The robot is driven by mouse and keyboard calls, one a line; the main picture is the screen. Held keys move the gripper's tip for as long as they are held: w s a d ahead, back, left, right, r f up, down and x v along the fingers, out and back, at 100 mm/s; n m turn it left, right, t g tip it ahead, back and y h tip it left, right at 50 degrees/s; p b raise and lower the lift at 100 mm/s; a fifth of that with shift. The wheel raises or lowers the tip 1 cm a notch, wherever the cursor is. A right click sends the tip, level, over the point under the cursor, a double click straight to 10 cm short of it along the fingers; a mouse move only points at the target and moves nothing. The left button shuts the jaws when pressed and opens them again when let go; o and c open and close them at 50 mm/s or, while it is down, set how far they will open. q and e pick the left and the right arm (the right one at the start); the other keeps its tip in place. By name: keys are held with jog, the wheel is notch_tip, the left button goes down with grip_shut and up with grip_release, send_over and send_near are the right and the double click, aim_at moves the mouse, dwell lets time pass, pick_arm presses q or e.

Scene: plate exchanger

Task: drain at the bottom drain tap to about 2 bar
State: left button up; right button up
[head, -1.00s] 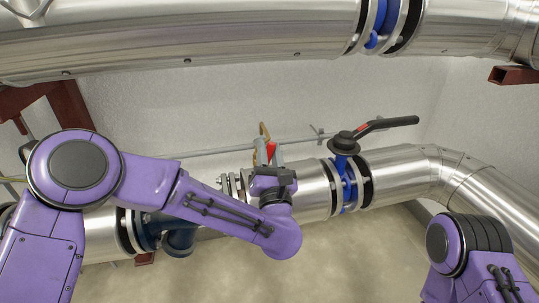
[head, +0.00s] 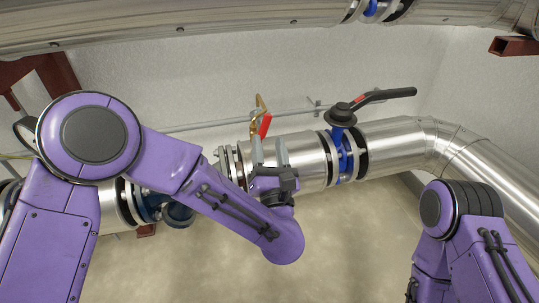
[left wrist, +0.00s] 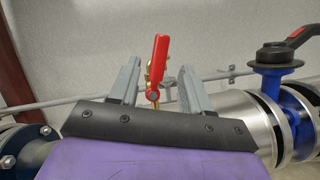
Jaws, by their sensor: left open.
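The drain tap (head: 258,106) is a small brass valve with a red lever (head: 265,124), seen above the steel pipe in the head view. In the left wrist view the red lever (left wrist: 159,62) stands nearly upright with brass behind it. My left gripper (head: 269,146) is open, its two grey fingers apart just below the lever in the head view. In the left wrist view the lever shows between the fingers of the left gripper (left wrist: 158,80), with a gap on both sides. The tap's lower part is partly hidden. No pressure gauge shows. My right gripper is not in view.
A blue valve with a long black handle (head: 385,95) sits on the steel pipe (head: 395,145) to the right. A thin grey pipe (head: 205,124) runs along the wall behind the tap. A large pipe (head: 200,22) crosses above. The floor in front is clear.

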pick_arm(q)
jog(key=v, duration=0.4)
jog(key=shift+s+f, duration=0.1)
